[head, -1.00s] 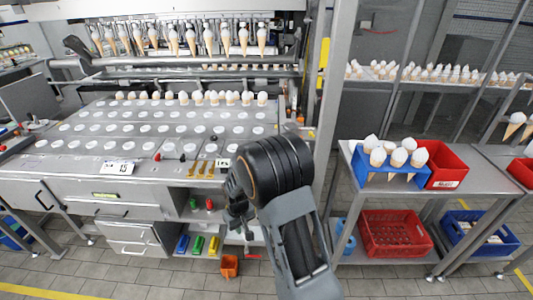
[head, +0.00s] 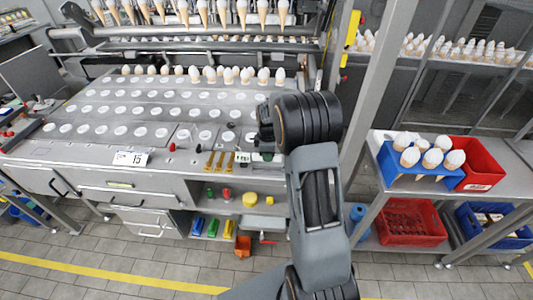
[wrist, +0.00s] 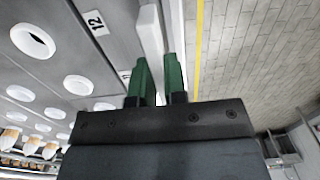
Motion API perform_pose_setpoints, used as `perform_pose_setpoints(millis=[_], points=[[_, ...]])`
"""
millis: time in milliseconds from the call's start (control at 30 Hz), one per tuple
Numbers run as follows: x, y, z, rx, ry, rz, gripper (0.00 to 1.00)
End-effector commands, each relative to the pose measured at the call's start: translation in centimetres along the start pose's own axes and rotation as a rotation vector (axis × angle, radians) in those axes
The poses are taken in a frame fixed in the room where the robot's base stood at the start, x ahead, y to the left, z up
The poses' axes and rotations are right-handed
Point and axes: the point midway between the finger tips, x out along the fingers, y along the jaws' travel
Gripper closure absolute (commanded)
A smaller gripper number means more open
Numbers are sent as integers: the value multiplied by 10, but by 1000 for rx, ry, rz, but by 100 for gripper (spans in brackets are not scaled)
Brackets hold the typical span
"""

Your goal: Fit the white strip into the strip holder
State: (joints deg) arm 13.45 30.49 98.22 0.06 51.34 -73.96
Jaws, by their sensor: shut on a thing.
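In the wrist view, my gripper (wrist: 158,57) has two green fingers, closed on a white strip (wrist: 150,32). The strip is a plain bar that runs from between the fingers up to the top of the picture, along the front edge of the grey machine table. I cannot pick out the strip holder with certainty in either view, nor tell whether the strip touches anything.
A blue cone holder (head: 395,175) and a red bin (head: 484,165) stand on the right bench.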

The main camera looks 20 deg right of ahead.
Motion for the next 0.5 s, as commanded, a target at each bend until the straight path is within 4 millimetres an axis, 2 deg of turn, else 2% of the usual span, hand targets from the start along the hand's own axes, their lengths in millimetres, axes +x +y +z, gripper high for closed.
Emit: perform_pose_setpoints(millis=[267,500], points=[[0,0,1,1,1,1,100],[10,-1,0,-1,1,0,100]])
